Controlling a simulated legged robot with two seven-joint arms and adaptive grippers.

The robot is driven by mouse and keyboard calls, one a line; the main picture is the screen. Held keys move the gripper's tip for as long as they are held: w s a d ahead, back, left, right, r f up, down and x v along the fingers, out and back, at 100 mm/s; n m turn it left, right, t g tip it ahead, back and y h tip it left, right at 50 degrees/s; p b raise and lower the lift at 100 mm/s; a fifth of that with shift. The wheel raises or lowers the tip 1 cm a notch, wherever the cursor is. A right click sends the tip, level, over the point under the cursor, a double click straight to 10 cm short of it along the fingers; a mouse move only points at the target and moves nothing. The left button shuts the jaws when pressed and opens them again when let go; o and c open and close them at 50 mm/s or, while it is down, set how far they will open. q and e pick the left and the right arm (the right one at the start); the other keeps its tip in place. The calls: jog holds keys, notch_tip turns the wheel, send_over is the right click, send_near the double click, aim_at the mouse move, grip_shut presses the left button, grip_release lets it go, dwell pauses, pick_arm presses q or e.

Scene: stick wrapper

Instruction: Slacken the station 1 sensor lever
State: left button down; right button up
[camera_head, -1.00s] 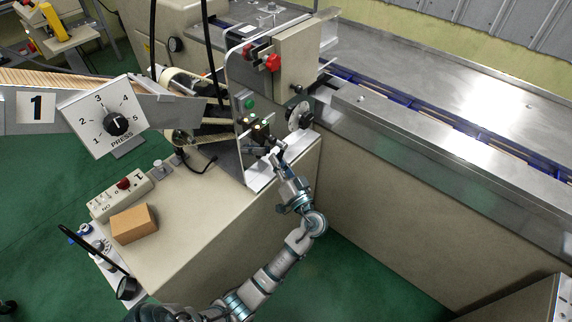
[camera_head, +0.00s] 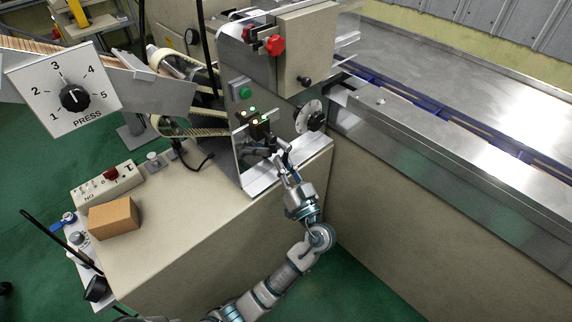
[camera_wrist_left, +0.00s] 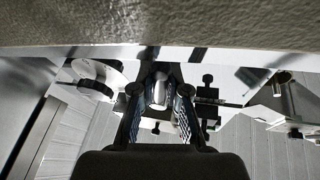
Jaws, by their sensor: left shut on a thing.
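The station 1 sensor unit (camera_head: 258,128), a small dark block with green lights, stands on the white bracket plate (camera_head: 262,187) at the machine's corner. My left gripper (camera_head: 284,163) reaches it from the front, at its lower right. In the left wrist view my left gripper (camera_wrist_left: 158,100) has its two fingers on either side of a pale, rounded metal piece, the sensor lever (camera_wrist_left: 158,90), and is shut on it. The fingers hide the lever's sides, and its angle is hard to tell in the head view. My right gripper is out of view.
A red knob (camera_head: 275,45) and a green button (camera_head: 244,93) are above the gripper. A dark knob with a pale disc (camera_head: 315,120) is close on its right. A press dial (camera_head: 74,97), a control box (camera_head: 108,184) and a cardboard box (camera_head: 113,217) are to the left.

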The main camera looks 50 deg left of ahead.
pick_arm(q)
jog(key=shift+w+d+f, duration=0.1)
jog(key=shift+f, duration=0.35)
jog(key=c, duration=1.3)
grip_release()
jog(key=shift+o, duration=0.7)
jog(key=shift+r, duration=0.25)
jog(key=shift+d, duration=0.25)
jog(key=v, duration=1.1)
jog(key=shift+d+f, duration=0.3)
